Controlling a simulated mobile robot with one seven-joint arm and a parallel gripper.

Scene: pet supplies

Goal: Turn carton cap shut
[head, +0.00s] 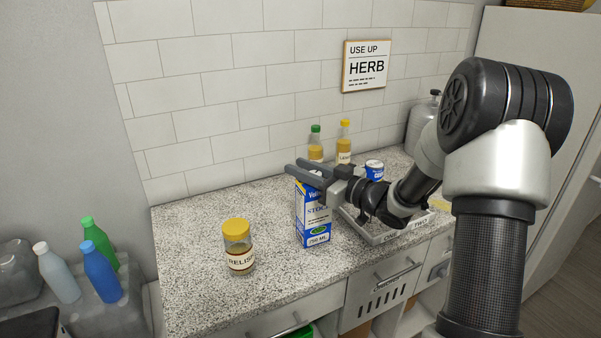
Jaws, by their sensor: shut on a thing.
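The blue and white carton (314,223) stands upright on the speckled counter (190,285), its label reading 750 ML. My gripper (295,166) comes in from the right at the carton's top, with its dark fingers pointing left. The fingers are shut on the carton's cap, which they and the gripper body hide. I cannot see how far the cap is turned.
A relish jar with a yellow lid (238,247) stands to the carton's left. Behind are a green-capped bottle (315,148) and a yellow-capped bottle (344,150). A blue and white can (374,169) stands right of my gripper.

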